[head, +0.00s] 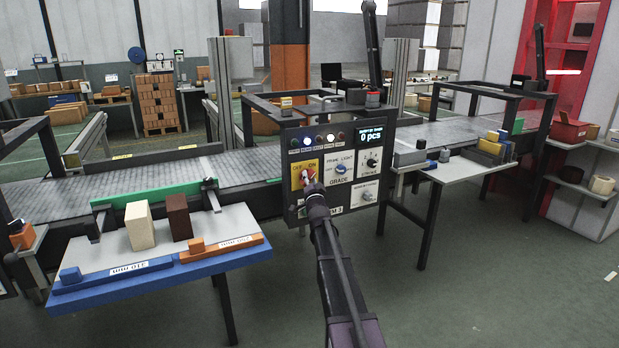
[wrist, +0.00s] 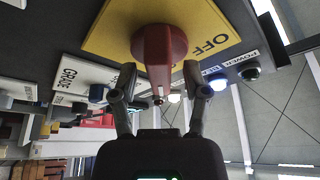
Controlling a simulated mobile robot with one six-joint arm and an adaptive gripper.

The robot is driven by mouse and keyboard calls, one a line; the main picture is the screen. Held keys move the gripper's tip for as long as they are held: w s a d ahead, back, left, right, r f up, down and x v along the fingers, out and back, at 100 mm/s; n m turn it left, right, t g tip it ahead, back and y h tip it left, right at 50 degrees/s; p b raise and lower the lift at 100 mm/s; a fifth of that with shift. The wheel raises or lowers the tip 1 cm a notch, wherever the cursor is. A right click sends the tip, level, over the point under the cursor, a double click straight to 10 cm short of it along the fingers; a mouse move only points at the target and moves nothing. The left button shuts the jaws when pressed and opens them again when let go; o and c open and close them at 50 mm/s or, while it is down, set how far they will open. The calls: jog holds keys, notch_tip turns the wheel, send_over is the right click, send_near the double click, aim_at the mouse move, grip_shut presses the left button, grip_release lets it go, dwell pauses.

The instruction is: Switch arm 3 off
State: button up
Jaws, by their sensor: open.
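The dark control panel (head: 291,206) stands at the middle of the head view. Its lower label is partly covered and ends in "M 3". A yellow plate (head: 297,183) on it is marked OFF at left and ON at right. It fills the top of the wrist view (wrist: 112,32). A red rotary switch (wrist: 158,45) sits on that plate, its bar standing out toward my gripper. My gripper (wrist: 160,76) is open, one finger on each side of the red bar, with visible gaps. In the head view my gripper (head: 312,188) covers part of the switch.
A blue-edged table (head: 100,256) with blocks is at left, and a side table (head: 465,172) at right.

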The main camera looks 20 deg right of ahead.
jog(key=shift+w, duration=0.2)
jog(key=shift+c, duration=0.2)
grip_shut()
